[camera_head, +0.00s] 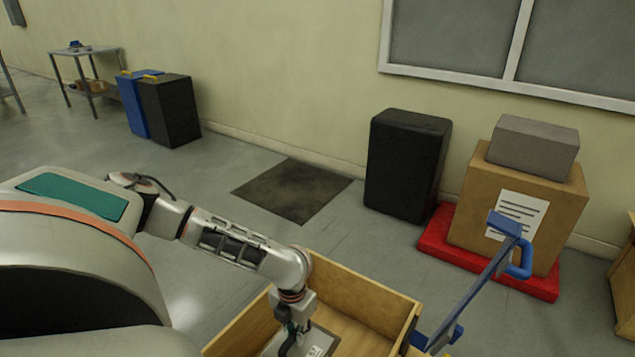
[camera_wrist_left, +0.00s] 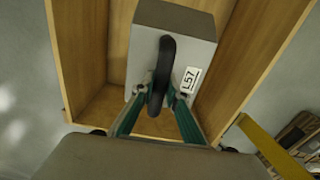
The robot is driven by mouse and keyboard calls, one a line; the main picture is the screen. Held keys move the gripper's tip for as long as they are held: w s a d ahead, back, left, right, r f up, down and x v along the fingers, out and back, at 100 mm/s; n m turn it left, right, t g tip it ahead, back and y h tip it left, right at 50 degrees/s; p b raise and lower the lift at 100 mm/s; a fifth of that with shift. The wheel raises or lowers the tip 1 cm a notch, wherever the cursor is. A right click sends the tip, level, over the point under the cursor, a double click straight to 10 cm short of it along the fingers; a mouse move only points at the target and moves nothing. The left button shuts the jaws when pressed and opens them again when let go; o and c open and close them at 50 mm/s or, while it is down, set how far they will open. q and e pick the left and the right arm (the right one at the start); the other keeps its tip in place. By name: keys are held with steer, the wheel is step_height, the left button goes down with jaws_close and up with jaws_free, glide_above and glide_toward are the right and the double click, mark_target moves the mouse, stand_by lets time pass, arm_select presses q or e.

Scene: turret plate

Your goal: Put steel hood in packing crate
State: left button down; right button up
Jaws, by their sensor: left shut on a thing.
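The steel hood (camera_wrist_left: 172,22) is a grey, box-like piece with a black arched handle and a white label reading L57. In the head view its label side (camera_head: 318,346) shows at the bottom edge, partly cut off. My left gripper (camera_wrist_left: 160,95) is shut on the hood's handle; its wrist also comes down over the hood in the head view. The packing crate (camera_head: 362,300) is an open wooden box. Its walls (camera_wrist_left: 82,45) surround the hood in the wrist view. I cannot tell whether the hood touches the crate floor. My right gripper is not in view.
A blue handle frame (camera_head: 480,285) stands at the crate's right. Beyond are a black bin (camera_head: 405,165) and a cardboard box (camera_head: 515,210) on a red pallet (camera_head: 436,236), with a grey block (camera_head: 535,146) on top. The floor left of the crate is clear.

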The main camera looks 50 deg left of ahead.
mark_target(294, 349)
arm_select(q)
steer(key=f+b, duration=0.1)
steer(key=f, duration=0.4)
steer(key=f+b, duration=0.1)
steer(key=f, duration=0.1)
steer(key=shift+s+a+f+b, duration=0.15)
steer(key=shift+s+b, duration=0.15)
steer(key=shift+b, duration=0.05)
step_height(294, 349, down, 13)
steer(key=b, duration=0.5)
steer(key=shift+w, duration=0.35)
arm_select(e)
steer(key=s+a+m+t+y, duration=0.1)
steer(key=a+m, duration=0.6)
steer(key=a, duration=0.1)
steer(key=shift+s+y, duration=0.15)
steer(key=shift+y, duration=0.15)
arm_select(q)
steer(key=shift+f, duration=0.1)
steer(key=c, duration=2)
jaws_free()
steer(key=shift+s, duration=0.1)
steer(key=shift+c, duration=0.2)
steer(key=shift+o, duration=0.3)
